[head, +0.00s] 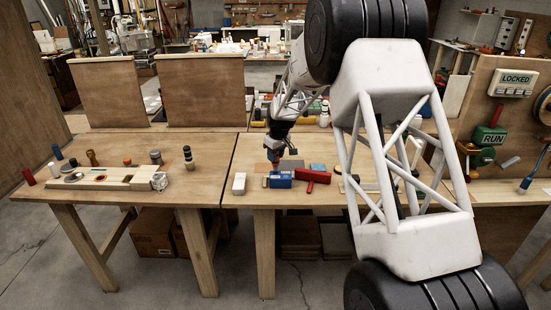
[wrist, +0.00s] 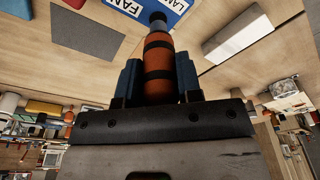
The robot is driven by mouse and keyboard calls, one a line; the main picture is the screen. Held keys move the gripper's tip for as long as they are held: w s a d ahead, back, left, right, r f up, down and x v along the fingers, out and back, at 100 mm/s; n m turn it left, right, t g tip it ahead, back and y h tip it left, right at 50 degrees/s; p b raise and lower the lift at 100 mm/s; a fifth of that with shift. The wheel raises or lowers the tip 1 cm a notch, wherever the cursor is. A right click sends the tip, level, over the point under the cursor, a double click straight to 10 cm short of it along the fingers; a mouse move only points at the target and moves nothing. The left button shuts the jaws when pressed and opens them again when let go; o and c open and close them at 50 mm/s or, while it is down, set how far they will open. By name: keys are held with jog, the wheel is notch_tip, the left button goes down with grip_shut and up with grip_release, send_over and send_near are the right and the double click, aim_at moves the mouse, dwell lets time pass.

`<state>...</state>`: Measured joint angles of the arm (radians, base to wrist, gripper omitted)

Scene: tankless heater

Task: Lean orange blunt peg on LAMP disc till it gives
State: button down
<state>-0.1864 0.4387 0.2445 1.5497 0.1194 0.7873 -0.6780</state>
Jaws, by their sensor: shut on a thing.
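My gripper (head: 277,153) points down over the right-hand bench, above the blue box (head: 280,180). In the wrist view my gripper (wrist: 158,72) is shut on the orange peg (wrist: 158,62), which has black bands and a dark blunt tip. The blue box also shows in the wrist view (wrist: 176,20), with white labels reading FAN and part of LAMP. The peg's tip overlaps the box's edge in that view, near the labels; I cannot tell whether it touches. The LAMP disc is not clearly visible.
A white block (head: 239,183) stands left of the blue box. A red tool (head: 313,179) lies close to its right. A flat blue piece (head: 317,167) lies behind. Several pegs and a wooden fixture (head: 110,178) occupy the left bench.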

jog(key=shift+r, duration=2.7)
